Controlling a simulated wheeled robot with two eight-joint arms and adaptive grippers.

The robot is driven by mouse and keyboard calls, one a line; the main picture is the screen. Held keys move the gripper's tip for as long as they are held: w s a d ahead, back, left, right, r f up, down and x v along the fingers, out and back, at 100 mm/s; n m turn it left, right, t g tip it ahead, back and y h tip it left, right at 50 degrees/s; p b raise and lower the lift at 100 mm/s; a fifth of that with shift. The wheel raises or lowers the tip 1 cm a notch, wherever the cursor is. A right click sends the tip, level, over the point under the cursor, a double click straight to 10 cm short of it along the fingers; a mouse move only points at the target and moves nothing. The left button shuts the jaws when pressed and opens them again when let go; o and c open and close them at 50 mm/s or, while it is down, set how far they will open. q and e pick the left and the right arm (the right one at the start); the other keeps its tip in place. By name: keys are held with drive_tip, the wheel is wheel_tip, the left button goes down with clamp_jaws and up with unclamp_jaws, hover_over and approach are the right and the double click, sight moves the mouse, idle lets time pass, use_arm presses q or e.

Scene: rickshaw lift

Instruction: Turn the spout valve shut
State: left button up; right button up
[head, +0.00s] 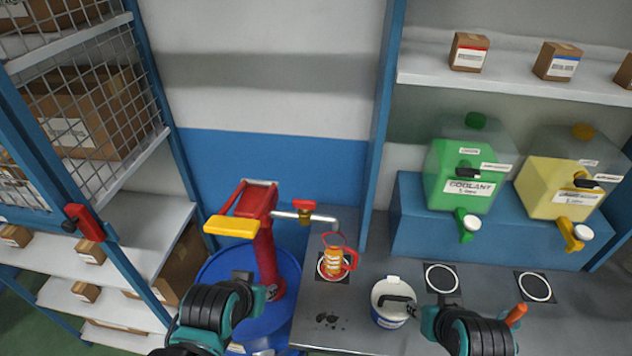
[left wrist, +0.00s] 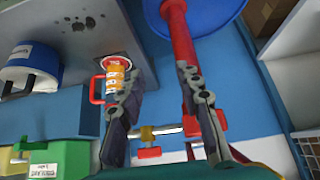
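The spout valve has a red handle (head: 304,205) on a brass body (head: 304,217), set in the metal spout pipe of the red pump (head: 266,245). The handle appears to lie along the pipe. The valve also shows in the left wrist view (left wrist: 148,152), between and beyond my fingers. A measuring jug (head: 335,262) with orange contents and a red handle stands below the spout's end. My left gripper (left wrist: 158,75) is open and empty, apart from the valve. My right gripper (head: 398,302) is by the white container (head: 385,318); its fingers are too unclear to read.
The pump stands on a blue drum (head: 215,270); its yellow handle (head: 231,227) sticks out left. Green coolant (head: 465,172) and yellow (head: 565,185) dispensers stand on a blue ledge at right. The grey bench (head: 480,325) has dark spots near the jug. A shelf rack is at left.

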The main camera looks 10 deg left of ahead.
use_arm(q)
wheel_tip(320, 180, up, 19)
drive_tip(key=w+n+p, duration=0.1)
drive_tip(key=w+p, duration=0.1)
drive_tip(key=p, duration=1.5)
drive_tip(key=n+g, duration=0.7)
drive_tip(key=n, duration=0.9)
hover_over(304, 201)
drive_tip(key=shift+a+f, duration=0.15)
drive_tip(key=shift+f, duration=0.65)
drive_tip(key=shift+w+f+n, duration=0.15)
drive_tip(key=shift+f+n, duration=0.05)
drive_tip(key=shift+n, duration=0.2)
drive_tip(key=shift+f, duration=0.25)
wheel_tip(304, 201, down, 7)
drive_tip(key=shift+f+b, duration=0.15)
drive_tip(key=shift+b, duration=0.2)
